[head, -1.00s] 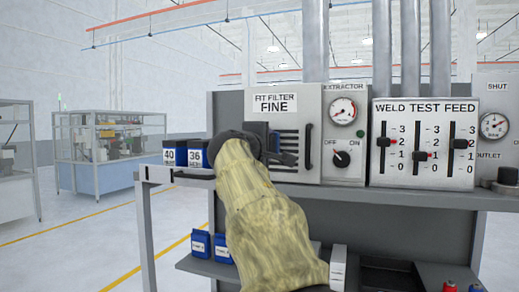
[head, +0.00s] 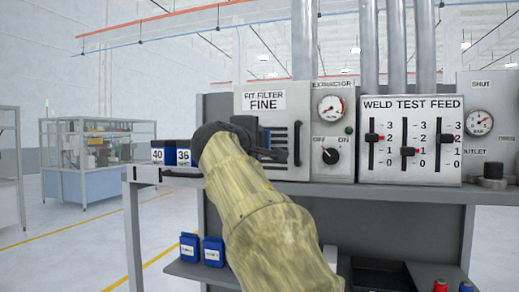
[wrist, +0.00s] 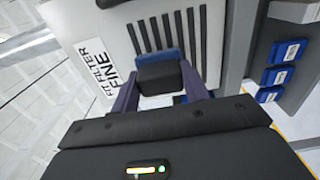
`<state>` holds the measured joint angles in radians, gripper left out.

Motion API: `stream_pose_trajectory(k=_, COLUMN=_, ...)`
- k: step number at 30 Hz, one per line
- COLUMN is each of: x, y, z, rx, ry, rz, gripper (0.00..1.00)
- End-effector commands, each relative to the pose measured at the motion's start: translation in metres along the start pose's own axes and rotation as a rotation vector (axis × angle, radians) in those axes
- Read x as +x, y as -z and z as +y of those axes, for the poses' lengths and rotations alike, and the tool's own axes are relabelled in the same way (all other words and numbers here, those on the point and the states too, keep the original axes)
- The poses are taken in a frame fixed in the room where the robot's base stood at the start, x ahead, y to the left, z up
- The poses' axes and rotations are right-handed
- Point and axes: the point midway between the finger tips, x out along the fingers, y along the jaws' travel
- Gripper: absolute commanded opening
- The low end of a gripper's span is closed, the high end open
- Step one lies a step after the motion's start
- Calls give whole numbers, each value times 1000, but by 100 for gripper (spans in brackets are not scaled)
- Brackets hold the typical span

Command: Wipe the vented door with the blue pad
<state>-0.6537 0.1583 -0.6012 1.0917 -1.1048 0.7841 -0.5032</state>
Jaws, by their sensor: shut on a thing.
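The vented door (head: 285,167) is the light grey panel labelled "FIT FILTER FINE", with dark slots and a black handle on its right. It also shows in the wrist view (wrist: 118,22). My gripper (wrist: 160,88) is shut on a dark block backed by the blue pad (wrist: 158,55). The pad is at the slots, against or very near the door; exact contact cannot be told.
Blue boxes marked 40 (head: 157,153) and 36 stand on the grey side shelf left of the door. The extractor panel (head: 334,128) and weld test feed panel (head: 411,140) lie to the right. More blue boxes (head: 201,250) sit on the lower shelf.

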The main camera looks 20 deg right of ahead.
Motion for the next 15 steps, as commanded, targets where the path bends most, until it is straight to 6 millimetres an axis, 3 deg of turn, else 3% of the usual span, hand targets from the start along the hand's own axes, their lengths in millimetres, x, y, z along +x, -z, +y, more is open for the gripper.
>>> stream_pose_trajectory(k=9, x=-25, y=0, z=-2, rx=1, ry=-1, rz=0, gripper=27)
stream_pose_trajectory(k=15, x=-27, y=0, z=0, rx=0, ry=0, rz=-1, gripper=27)
